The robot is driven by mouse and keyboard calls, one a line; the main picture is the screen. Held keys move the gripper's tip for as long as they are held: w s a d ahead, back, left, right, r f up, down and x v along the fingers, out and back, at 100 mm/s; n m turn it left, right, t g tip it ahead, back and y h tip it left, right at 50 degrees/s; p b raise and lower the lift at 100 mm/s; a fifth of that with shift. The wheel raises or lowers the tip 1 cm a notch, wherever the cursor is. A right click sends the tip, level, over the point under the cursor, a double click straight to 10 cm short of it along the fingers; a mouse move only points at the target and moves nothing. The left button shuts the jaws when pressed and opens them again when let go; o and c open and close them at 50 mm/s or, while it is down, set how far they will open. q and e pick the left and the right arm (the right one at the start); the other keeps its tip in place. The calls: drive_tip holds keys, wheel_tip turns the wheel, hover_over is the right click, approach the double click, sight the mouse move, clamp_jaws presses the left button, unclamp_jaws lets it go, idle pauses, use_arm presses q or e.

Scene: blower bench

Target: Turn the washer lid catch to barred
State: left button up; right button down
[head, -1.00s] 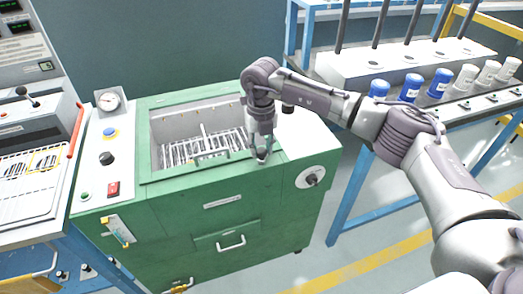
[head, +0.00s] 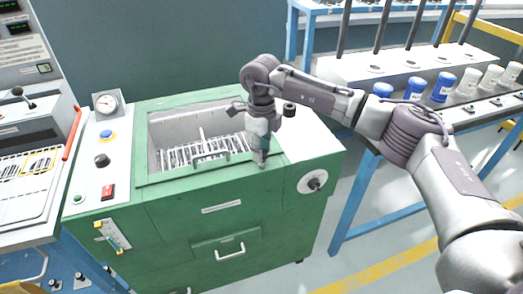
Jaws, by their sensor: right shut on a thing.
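The green washer (head: 170,222) stands in the middle of the head view, its basin open at the top with a wire basket (head: 190,155) inside. My right gripper (head: 261,160) points down at the right front corner of the basin rim. It is shut on a small part there, which appears to be the lid catch; the fingers hide most of it, so its setting cannot be read. My left gripper is not in view.
A black knob on a round white plate (head: 313,181) sits on the washer's right front. A panel with a gauge (head: 106,103) and buttons is on its left. Blue and white bottles (head: 443,86) stand on the right bench. Floor shows between the benches.

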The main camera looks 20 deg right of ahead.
drive_tip(key=shift+r+n, duration=0.1)
drive_tip(key=shift+n, duration=0.3)
drive_tip(key=c, duration=0.8)
unclamp_jaws()
wheel_tip(320, 180, up, 12)
